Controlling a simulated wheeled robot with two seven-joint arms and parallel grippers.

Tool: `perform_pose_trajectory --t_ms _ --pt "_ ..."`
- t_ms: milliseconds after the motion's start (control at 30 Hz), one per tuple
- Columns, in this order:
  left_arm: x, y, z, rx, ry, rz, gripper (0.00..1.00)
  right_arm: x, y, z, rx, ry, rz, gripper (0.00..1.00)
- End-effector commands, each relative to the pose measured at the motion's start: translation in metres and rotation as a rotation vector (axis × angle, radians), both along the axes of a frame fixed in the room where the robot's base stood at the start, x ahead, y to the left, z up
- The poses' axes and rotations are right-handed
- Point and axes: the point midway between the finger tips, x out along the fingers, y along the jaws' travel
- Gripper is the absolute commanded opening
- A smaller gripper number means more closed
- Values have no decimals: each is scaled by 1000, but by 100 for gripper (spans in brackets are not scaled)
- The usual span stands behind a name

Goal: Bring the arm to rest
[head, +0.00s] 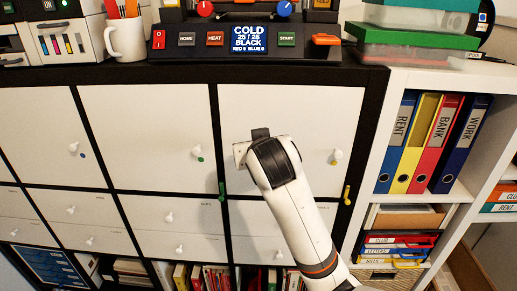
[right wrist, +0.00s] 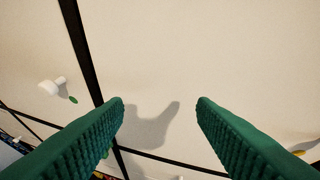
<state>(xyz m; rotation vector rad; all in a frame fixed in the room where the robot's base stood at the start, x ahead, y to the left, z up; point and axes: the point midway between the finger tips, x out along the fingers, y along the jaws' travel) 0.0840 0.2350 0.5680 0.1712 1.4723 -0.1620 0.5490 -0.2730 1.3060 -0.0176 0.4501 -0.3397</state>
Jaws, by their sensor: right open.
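My right arm (head: 305,230) reaches up from the lower right in the head view, in front of the white cabinet doors. My right gripper (right wrist: 160,103) shows in the right wrist view as two green ribbed fingers, spread wide with nothing between them. They face a white door panel (right wrist: 220,50), and a shadow falls on it between them. In the head view the wrist end hides the fingers. My left gripper is in neither view.
White doors with knobs (head: 197,153) fill the dark-framed cabinet. A printer with a display (head: 251,39) stands on top, beside a white mug (head: 126,40). Binders (head: 432,140) stand on a white shelf at right. A green-lidded box (head: 410,45) sits above them.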

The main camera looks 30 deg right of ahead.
Motion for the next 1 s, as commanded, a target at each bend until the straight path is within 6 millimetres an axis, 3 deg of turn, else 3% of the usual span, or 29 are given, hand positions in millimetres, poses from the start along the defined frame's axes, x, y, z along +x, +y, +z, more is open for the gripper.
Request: perform_pose_trajectory --t_ms 667,767,867,1000 --pt "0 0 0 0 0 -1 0 -2 1 -10 -2 18 9 52" --pt "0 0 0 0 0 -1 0 -9 5 -34 -3 66 30 52" --pt "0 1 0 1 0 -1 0 -28 13 -84 -4 167 79 52" --pt "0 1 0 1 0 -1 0 -79 28 -170 7 352 175 52"
